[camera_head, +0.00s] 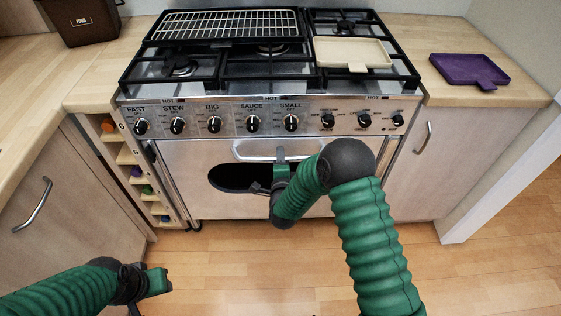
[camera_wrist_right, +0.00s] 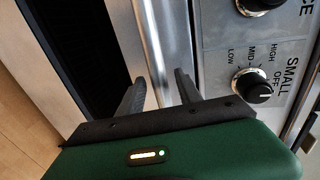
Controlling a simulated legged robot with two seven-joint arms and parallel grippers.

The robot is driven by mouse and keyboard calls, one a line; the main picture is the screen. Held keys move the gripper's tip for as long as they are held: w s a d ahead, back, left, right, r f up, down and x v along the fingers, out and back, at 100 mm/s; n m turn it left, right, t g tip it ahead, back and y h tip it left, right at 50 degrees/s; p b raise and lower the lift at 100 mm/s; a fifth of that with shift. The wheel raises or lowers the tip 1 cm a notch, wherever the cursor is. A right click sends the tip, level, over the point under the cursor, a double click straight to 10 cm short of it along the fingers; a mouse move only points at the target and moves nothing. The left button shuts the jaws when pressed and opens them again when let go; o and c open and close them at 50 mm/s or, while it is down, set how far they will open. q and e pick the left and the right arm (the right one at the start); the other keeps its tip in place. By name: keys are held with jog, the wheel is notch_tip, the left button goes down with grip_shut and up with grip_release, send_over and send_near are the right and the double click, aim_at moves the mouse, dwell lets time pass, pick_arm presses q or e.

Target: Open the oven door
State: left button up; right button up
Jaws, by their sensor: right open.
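The oven door (camera_head: 180,160) is a pale metal panel with a dark rounded window (camera_head: 228,178), and it looks shut. Its silver bar handle (camera_head: 252,157) runs across the upper part. My right gripper (camera_head: 279,166) is in front of the handle. In the right wrist view, the open fingers of my right gripper (camera_wrist_right: 158,88) point at the door front, with the handle bar (camera_wrist_right: 160,45) running between them. Whether either finger touches the bar is unclear. My left gripper (camera_head: 158,282) is low at the left, away from the oven; its fingers are not clear.
A row of black knobs (camera_head: 213,124) sits above the door. The hob carries a wire rack (camera_head: 225,24) and a cream tray (camera_head: 350,52). A purple tray (camera_head: 468,69) lies on the right counter. Cabinets flank the oven; the wooden floor (camera_head: 230,270) in front is clear.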

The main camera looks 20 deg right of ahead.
jog(key=shift+d+f, duration=0.1)
jog(key=shift+d, duration=0.4)
jog(key=shift+a, duration=0.2)
grip_shut()
jog(key=shift+f, duration=0.1)
dwell(0.7)
